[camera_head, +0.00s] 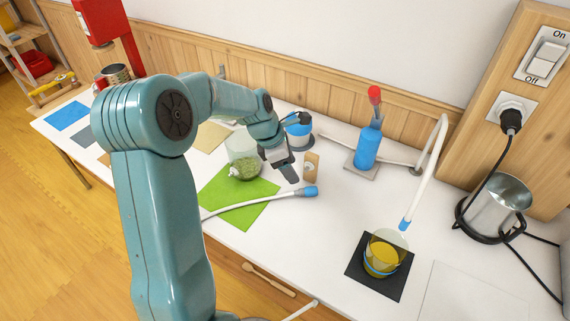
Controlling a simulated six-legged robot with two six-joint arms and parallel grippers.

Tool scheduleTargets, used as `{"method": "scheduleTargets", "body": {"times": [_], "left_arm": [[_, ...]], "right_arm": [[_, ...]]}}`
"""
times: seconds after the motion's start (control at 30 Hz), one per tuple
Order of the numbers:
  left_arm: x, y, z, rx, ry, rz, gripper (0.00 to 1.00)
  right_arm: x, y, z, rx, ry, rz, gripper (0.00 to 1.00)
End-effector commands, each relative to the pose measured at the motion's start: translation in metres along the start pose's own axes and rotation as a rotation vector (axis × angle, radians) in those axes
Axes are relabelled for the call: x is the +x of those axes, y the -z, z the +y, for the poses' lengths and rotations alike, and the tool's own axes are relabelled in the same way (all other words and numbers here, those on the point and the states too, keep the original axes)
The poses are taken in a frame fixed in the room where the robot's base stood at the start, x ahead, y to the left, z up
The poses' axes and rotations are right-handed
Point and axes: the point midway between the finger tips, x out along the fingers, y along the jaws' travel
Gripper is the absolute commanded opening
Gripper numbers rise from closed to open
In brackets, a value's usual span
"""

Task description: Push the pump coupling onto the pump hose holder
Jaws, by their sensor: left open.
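A white hose with a blue end piece (309,192), which looks like the pump coupling, lies across the green mat (238,207) and reaches onto the white table. A small wooden block with a pale round fitting (311,166) stands just behind the blue end and may be the hose holder. The blue end and the block are apart. My left gripper (289,172) is open, just left of the block and above the table. Its fingers are seen from behind, and nothing shows between them. My right gripper is not in view.
A clear jar with green contents (243,168) stands close left of my gripper. A second blue-tipped hose (405,223) hangs above a yellow jar (381,259). A metal pot (496,205) stands right.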

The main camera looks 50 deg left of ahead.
Motion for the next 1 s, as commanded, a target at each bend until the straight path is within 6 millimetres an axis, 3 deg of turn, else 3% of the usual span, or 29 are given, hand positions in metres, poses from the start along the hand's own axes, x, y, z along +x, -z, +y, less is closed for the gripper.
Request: {"method": "scheduleTargets", "body": {"times": [1.0], "left_arm": [[0.093,0.001,0.000,0.001,0.001,0.000,0.62]], "right_arm": [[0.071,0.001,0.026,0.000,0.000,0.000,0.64]]}}
